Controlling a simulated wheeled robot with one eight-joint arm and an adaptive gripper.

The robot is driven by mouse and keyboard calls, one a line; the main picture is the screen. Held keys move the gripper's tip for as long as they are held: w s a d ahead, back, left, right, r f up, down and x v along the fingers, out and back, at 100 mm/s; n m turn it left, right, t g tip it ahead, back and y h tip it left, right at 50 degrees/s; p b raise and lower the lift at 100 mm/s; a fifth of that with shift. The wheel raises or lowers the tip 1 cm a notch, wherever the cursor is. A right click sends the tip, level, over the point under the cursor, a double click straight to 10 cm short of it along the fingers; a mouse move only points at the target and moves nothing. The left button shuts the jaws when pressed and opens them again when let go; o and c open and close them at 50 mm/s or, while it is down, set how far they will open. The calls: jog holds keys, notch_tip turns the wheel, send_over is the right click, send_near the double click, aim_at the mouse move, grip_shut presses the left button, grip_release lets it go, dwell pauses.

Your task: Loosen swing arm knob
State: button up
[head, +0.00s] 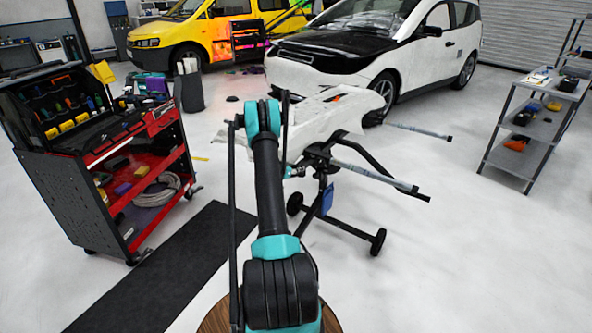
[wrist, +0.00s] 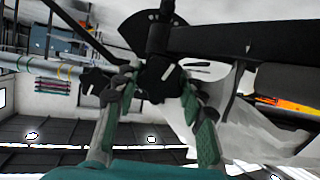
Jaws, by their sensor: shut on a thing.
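In the wrist view my gripper (wrist: 158,90) has its two green-and-grey fingers on either side of a black lobed knob (wrist: 155,75), and it is shut on it. The knob sits by the dark joint of the stand, under a long black arm (wrist: 240,42). A second dark knob-like part (wrist: 96,80) shows just left of the fingers. In the head view the stand (head: 322,160) carries a white car panel (head: 340,108). My arm reaches toward the stand's near side. There the fingertips and the held knob are mostly hidden.
Two padded bars (head: 378,174) stick out to the right from the stand, which has wheels below. A white car (head: 385,45) stands close behind. A tool cart (head: 100,150) is on the left and a shelf (head: 535,115) on the right. Floor is free between stand and shelf.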

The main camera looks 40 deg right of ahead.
jog(key=shift+n+g, duration=0.3)
jog(key=shift+n, duration=0.2)
jog(key=o, duration=1.2)
jog(key=v, duration=1.2)
jog(key=shift+a+f, duration=0.1)
jog(key=shift+f, duration=0.1)
